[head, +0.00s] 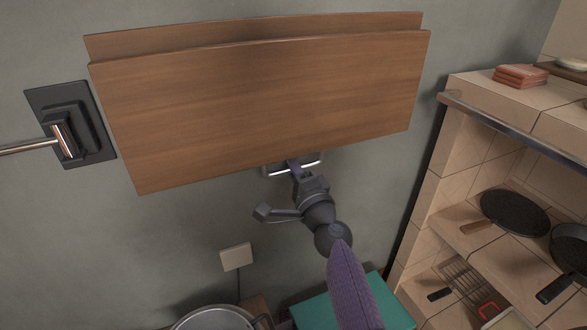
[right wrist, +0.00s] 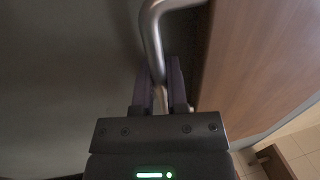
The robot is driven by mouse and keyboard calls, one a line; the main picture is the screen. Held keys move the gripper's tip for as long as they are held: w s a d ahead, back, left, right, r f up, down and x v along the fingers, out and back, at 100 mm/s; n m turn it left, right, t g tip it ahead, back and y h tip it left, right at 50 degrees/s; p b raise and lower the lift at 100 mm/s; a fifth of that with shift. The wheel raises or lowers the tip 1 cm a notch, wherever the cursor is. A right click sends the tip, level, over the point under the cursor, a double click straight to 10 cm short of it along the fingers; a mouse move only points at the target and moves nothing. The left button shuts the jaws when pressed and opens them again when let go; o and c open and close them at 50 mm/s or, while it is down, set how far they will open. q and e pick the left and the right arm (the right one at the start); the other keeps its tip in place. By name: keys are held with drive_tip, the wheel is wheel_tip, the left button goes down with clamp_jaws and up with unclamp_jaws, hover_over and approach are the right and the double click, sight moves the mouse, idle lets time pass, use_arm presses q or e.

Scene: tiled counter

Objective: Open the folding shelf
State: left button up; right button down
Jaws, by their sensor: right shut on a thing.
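The folding shelf (head: 265,100) is a brown wooden panel on the grey wall in the head view, tilted slightly out from a second board behind its top edge. A metal handle (head: 310,162) shows just below the panel's lower edge. My right gripper (head: 294,166) reaches up from below and is shut on the handle. In the right wrist view the bent metal bar of the handle (right wrist: 153,35) passes between the fingers (right wrist: 160,90), with the wooden panel (right wrist: 255,55) close on the right. My left gripper is not in view.
A black wall mount with a metal rod (head: 68,138) is left of the shelf. A tiled counter unit (head: 470,110) with pans (head: 513,213) stands at the right. A pot (head: 215,318) and a teal box (head: 345,308) are below. A wall socket (head: 236,257) is under the shelf.

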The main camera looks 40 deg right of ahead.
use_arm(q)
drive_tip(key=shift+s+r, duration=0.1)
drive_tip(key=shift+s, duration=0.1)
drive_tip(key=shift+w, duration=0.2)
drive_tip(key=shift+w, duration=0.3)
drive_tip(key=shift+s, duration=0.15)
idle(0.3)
